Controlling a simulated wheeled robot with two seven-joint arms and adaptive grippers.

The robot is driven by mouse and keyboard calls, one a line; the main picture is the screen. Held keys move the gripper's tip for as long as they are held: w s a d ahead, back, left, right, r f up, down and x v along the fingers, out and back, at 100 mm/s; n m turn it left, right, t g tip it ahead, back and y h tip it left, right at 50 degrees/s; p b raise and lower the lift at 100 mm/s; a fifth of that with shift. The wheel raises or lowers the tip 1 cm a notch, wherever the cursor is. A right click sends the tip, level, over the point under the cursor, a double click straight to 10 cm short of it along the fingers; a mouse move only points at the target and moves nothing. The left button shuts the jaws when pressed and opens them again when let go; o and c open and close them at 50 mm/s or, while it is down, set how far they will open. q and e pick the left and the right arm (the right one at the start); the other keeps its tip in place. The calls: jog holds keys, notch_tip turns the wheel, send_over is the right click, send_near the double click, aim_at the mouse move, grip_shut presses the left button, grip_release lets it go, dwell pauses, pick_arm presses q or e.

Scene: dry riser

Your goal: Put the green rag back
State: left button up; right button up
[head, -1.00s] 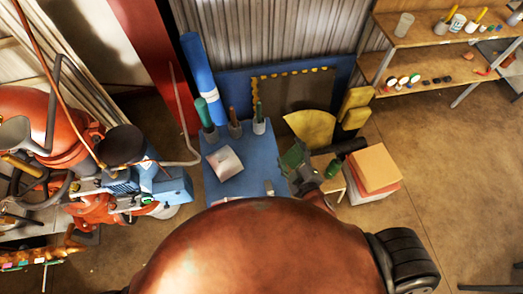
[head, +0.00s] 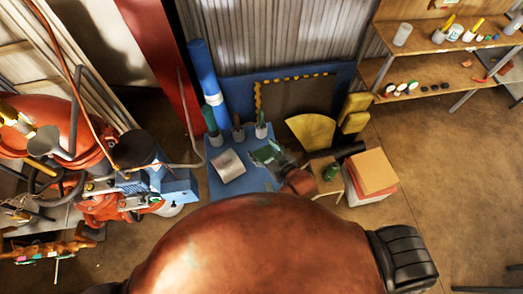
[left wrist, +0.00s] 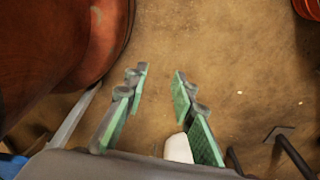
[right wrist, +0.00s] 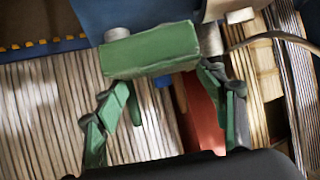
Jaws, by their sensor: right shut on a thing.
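The green rag (head: 263,155) is a folded green piece in the fingers of my right gripper (head: 274,157). They show in the head view over the right part of the blue bench (head: 217,188). In the right wrist view the rag (right wrist: 150,52) lies across the fingertips, seen as a thick green block. Its far side is hidden. Whether it touches the bench I cannot tell. My left gripper (left wrist: 157,78) is open and empty above bare floor in the left wrist view.
A pale square sheet (head: 227,165) and cups with tools (head: 238,133) are on the bench. A blue roll (head: 204,80) stands behind. A green jar (head: 331,171) and stacked boxes (head: 371,172) are right of it. Shelves (head: 440,65) stand at the back right.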

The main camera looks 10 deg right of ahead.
aim_at(262, 148)
jog(key=w+f, duration=0.1)
jog(key=f, duration=0.1)
jog(key=w+f, duration=0.2)
jog(key=shift+d+f, duration=0.1)
jog(key=shift+w+f, duration=0.4)
jog(key=shift+f, duration=0.05)
notch_tip(262, 148, down, 3)
jog(key=shift+f, duration=0.15)
jog(key=o, duration=1.5)
pick_arm(q)
jog(key=shift+w+f, duration=0.3)
jog(key=shift+w, duration=0.05)
pick_arm(e)
jog(key=shift+o, duration=0.2)
pick_arm(q)
jog(key=shift+r, duration=0.3)
pick_arm(e)
jog(key=v, duration=1.2)
jog(key=shift+d, duration=0.1)
